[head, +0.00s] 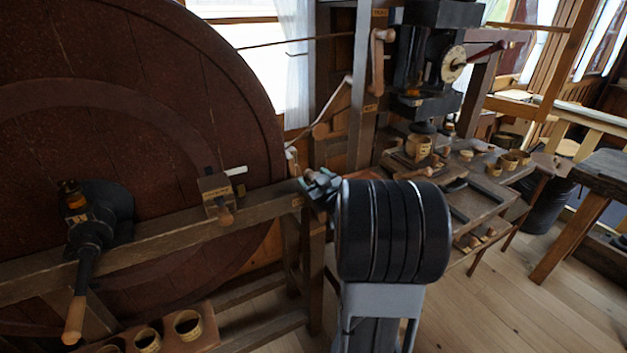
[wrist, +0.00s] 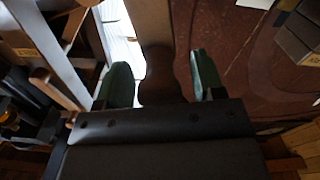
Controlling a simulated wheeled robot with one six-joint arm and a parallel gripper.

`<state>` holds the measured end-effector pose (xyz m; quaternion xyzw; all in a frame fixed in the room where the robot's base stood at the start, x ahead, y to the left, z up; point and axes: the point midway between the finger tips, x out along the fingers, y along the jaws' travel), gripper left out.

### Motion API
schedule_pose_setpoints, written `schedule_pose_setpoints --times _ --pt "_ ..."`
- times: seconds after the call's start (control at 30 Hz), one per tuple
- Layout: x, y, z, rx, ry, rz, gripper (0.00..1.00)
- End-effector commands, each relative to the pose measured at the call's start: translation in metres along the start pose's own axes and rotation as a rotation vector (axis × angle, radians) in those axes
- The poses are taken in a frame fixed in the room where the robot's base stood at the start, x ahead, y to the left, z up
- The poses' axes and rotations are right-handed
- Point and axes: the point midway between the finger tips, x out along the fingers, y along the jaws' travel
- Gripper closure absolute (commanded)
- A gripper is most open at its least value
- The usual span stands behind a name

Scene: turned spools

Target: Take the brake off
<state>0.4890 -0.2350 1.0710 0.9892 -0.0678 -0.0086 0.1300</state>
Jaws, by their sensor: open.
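My gripper (head: 318,183) is open at the right end of the wooden beam, beside the big wheel's rim. In the wrist view its two green fingers (wrist: 155,80) stand apart on either side of a wooden bar with a darker, rounded end (wrist: 160,72). I cannot tell whether the fingers touch it, or whether it is the brake's handle. The large dark red wheel (head: 120,110) fills the left of the head view. A labelled wooden block with a knob (head: 214,190) sits on the beam before it. No brake label is readable.
A crank with a wooden grip (head: 75,318) hangs at the wheel's hub. Several cups stand in a wooden rack (head: 210,337) below. A dark machine (head: 428,60) and a bench (head: 490,205) with small turned pieces stand to the right. Floor (head: 500,300) is open at the lower right.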

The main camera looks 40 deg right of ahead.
Motion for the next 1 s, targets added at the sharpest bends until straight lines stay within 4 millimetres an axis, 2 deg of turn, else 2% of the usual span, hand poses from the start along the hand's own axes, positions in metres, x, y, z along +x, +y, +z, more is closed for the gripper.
schedule_pose_setpoints --times 0.33,1.0 --pt "0.0021 -0.0003 0.0002 0.000 0.000 -0.001 0.37" --pt "0.0019 -0.0003 0.0001 0.000 -0.001 -0.001 1.00"
